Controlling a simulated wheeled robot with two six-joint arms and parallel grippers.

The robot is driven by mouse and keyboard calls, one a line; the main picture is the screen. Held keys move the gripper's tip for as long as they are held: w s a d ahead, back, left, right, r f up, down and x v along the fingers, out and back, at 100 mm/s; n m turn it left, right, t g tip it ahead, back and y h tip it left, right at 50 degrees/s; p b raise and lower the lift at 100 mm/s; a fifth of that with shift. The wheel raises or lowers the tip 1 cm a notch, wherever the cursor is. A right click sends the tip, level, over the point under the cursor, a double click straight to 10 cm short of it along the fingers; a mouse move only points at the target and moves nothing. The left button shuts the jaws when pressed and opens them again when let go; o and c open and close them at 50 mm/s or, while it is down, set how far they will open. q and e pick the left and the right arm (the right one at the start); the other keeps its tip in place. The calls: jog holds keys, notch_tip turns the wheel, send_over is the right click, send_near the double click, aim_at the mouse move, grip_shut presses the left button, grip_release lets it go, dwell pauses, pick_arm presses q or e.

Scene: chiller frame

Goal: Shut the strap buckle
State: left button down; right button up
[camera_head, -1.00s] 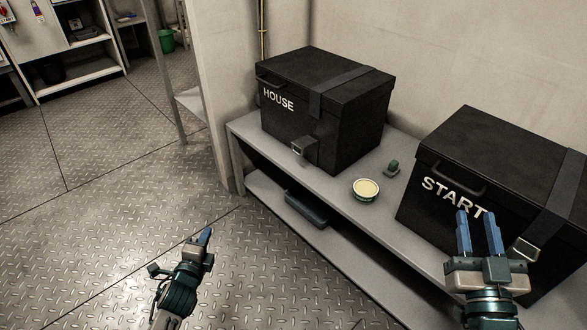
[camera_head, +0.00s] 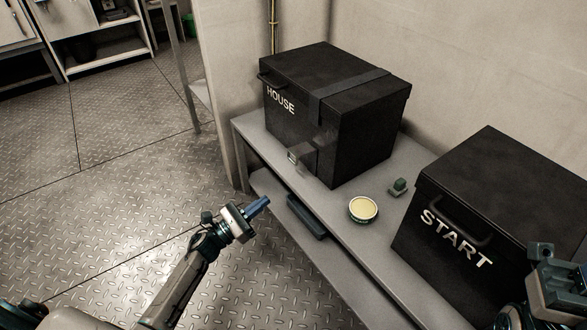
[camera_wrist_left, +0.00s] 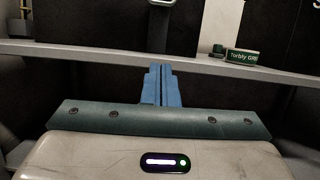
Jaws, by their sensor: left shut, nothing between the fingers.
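The black HOUSE box (camera_head: 285,120) stands on the grey bench with a dark strap (camera_head: 340,92) over its lid. A metal buckle (camera_head: 294,157) hangs at the strap's lower front end; a metal loop (camera_wrist_left: 162,3) shows at the top edge of the left wrist view. My left gripper (camera_head: 258,206) is shut and empty, in front of the bench, below and left of the buckle and apart from it. Its blue fingers (camera_wrist_left: 160,85) are together in the wrist view. My right gripper (camera_head: 543,258) is at the lower right before the START box; its fingers are unclear.
The black START box (camera_head: 440,205) stands to the right on the bench (camera_head: 270,148). A round tin (camera_head: 363,209) and a small green block (camera_head: 398,187) lie between the boxes. A dark object (camera_head: 307,217) sits on the lower shelf. The floor at left is clear.

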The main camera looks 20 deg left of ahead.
aim_at(301, 154)
pick_arm(q)
jog(key=w+d+r, duration=0.1)
jog(key=w+r, duration=0.1)
jog(key=w+d+r, duration=0.2)
jog(key=w, duration=0.1)
jog(key=w+d+r, duration=0.2)
jog(key=r, duration=0.1)
jog(key=shift+w+d+r, duration=0.1)
jog(key=shift+w+d, duration=0.05)
jog(key=shift+d, duration=0.1)
dwell(0.4)
jog(key=shift+a+r+p, duration=0.1)
jog(key=shift+r+p, duration=0.2)
jog(key=shift+p, duration=0.5)
jog(key=shift+r+g+y+p, duration=0.15)
jog(key=shift+g+y+p, duration=0.2)
jog(key=shift+p, duration=0.4)
